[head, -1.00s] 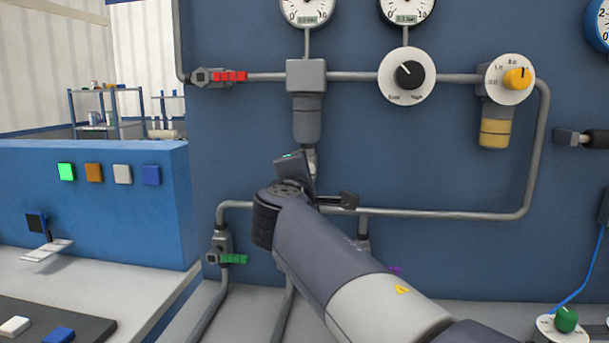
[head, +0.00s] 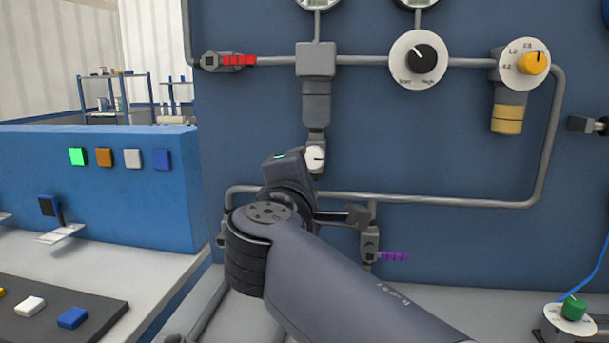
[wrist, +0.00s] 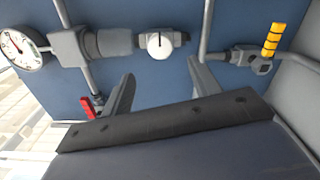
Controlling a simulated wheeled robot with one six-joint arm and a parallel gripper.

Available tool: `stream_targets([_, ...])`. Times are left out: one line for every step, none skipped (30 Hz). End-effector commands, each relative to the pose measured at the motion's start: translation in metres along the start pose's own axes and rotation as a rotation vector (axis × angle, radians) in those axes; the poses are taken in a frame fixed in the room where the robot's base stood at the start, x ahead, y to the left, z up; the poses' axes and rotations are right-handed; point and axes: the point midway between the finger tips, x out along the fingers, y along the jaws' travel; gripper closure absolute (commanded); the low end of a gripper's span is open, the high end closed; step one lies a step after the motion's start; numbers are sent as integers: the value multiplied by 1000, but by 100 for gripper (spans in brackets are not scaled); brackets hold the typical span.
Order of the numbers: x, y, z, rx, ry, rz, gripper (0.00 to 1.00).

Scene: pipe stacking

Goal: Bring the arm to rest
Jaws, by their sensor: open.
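My gripper (wrist: 163,84) is open and empty, its two dark fingers spread apart in the wrist view with the blue panel behind them. In the head view my arm reaches up from the lower right, bends at a dark joint, and the gripper (head: 347,216) shows only partly beyond the wrist, in front of the panel's lower pipe. From this view I cannot tell whether it touches the pipe. In the wrist view a clear gap shows between the fingertips and the fitting with a white round knob (wrist: 159,45).
The blue panel (head: 440,155) carries pipes, a red-handled valve (head: 238,60), a black dial (head: 421,59), a yellow dial (head: 534,63) and a purple-handled valve (head: 394,256). A yellow-handled valve (wrist: 273,40) and a gauge (wrist: 20,48) show in the wrist view. A button console (head: 100,210) stands left.

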Motion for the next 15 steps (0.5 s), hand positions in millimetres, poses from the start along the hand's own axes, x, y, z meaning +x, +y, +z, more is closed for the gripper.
stream_targets([0,0,0,0,0,0,41])
stream_targets([0,0,0,0,0,0,41])
stream_targets([1,0,0,0,0,0,41])
stream_targets([1,0,0,0,0,0,41])
stream_targets([2,0,0,0,0,0,41])
stream_targets([4,0,0,-1,-1,-1,41])
stream_targets([6,0,0,-1,-2,-1,41])
stream_targets([9,-1,0,-1,-3,-2,41])
stream_targets([14,0,0,-1,-3,-2,41])
stream_targets([18,0,0,-1,-3,-1,41])
stream_targets([22,-1,0,-1,-4,-2,41])
stream_targets([28,-1,0,-2,-4,-2,41])
stream_targets([34,-1,0,-2,-4,-2,41])
stream_targets([40,-1,1,-1,-5,-2,41])
stream_targets([48,-1,0,-2,-4,-3,41])
